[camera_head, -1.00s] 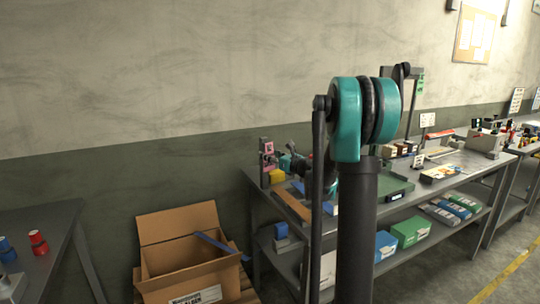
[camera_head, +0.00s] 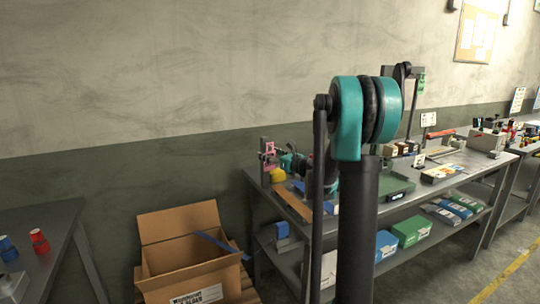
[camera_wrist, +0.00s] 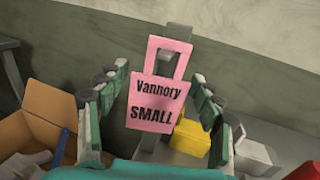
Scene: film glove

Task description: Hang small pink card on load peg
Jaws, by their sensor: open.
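The small pink card (camera_wrist: 157,101) reads "Vannory SMALL" and has a square loop at its top. In the wrist view it hangs roughly upright, slightly tilted, in front of a grey upright post (camera_wrist: 179,33). Whether the loop is around a peg cannot be told, as the peg itself is not clear. My gripper (camera_wrist: 158,80) is open, with a finger on either side of the card and gaps between. In the head view the card (camera_head: 268,149) is small beside the post at the bench's left end, with my gripper (camera_head: 288,163) just right of it.
A yellow block (camera_wrist: 189,138) sits behind and right of the card. A brown strip and a green tray (camera_head: 398,188) lie on the bench. Bare wall is behind.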

